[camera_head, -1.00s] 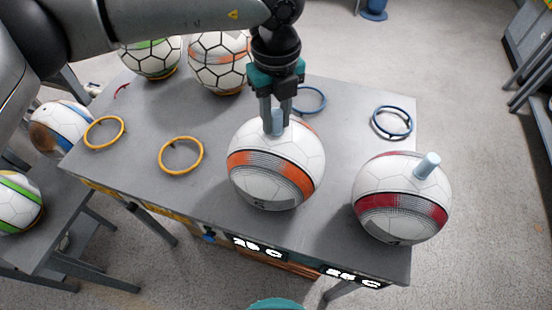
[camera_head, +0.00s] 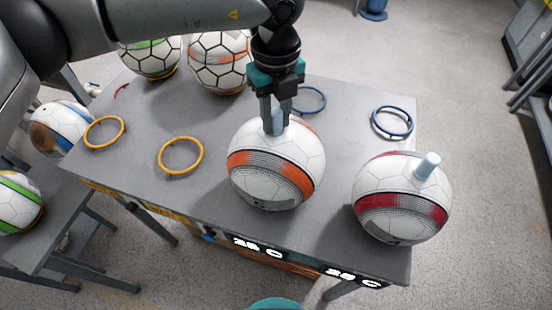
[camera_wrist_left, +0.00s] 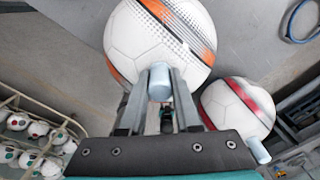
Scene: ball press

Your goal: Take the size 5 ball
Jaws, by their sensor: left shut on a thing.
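An orange-and-white ball (camera_head: 275,182) sits on the grey table, with a mark that looks like a 5 low on its front. A short pale blue peg (camera_head: 277,120) stands up from its top. My left gripper (camera_head: 277,126) points down over this ball and is shut on the peg. In the left wrist view the fingers close around the peg (camera_wrist_left: 159,82) with the ball (camera_wrist_left: 150,40) beyond. A red-and-white ball (camera_head: 402,208) with a similar peg sits to the right, its mark looking like a 4. My right gripper is out of view.
The table (camera_head: 225,190) also holds two yellow rings (camera_head: 181,137), (camera_head: 104,117) on the left and two blue rings (camera_head: 392,107), (camera_head: 324,100) behind and right. Two balls (camera_head: 220,75), (camera_head: 150,60) stand at the back; two more (camera_head: 60,128), (camera_head: 18,203) are off to the left.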

